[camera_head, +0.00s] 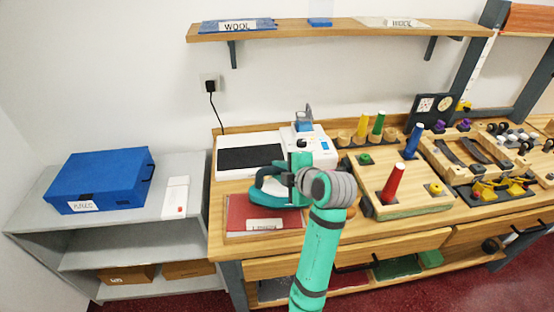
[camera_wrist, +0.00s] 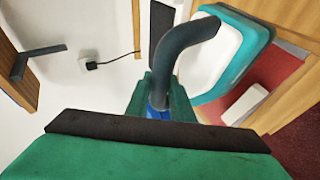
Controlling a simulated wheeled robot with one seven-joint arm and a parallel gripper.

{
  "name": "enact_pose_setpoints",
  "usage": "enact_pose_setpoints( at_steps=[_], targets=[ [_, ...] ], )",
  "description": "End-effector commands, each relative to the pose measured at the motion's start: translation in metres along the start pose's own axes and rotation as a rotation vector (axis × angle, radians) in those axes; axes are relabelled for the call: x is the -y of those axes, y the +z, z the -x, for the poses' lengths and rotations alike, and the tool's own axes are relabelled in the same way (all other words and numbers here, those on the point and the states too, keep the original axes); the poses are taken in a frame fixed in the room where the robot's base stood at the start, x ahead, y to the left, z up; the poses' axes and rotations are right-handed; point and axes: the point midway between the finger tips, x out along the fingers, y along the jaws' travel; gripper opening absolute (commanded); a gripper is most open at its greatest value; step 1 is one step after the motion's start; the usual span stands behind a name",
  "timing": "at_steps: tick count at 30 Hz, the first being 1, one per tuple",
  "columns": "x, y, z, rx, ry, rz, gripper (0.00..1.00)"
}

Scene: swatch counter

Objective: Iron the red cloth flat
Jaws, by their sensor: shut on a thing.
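The red cloth (camera_head: 240,214) lies flat-looking near the front left of the counter, with a white label (camera_head: 265,225) at its front edge. A teal iron (camera_head: 268,190) is over the cloth's back right part. I cannot tell whether its sole touches the cloth. My gripper (camera_head: 290,178) is shut on the iron's handle. In the wrist view the dark curved handle (camera_wrist: 183,45) runs up from between my jaws (camera_wrist: 157,108), and the iron's teal rim and pale face (camera_wrist: 210,60) show beside it. My arm and the iron hide part of the cloth.
A white machine with a black panel (camera_head: 252,158) stands just behind the cloth. Peg boards with a red cone (camera_head: 394,184) and a blue cone (camera_head: 414,140) are to the right. A blue box (camera_head: 100,180) sits on the grey shelf at left. A wall shelf (camera_head: 340,29) hangs above.

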Motion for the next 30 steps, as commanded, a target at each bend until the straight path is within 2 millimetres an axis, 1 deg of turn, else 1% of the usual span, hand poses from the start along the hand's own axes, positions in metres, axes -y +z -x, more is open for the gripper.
enact_pose_setpoints(
  at_steps=[1,21,30],
  targets=[
    [-0.005,-0.001,0.003,0.0,0.007,0.003,0.0],
    [-0.033,-0.015,0.017,-0.008,0.005,0.008,0.0],
    [-0.038,-0.017,0.019,-0.01,0.004,0.008,0.0]
  ],
)
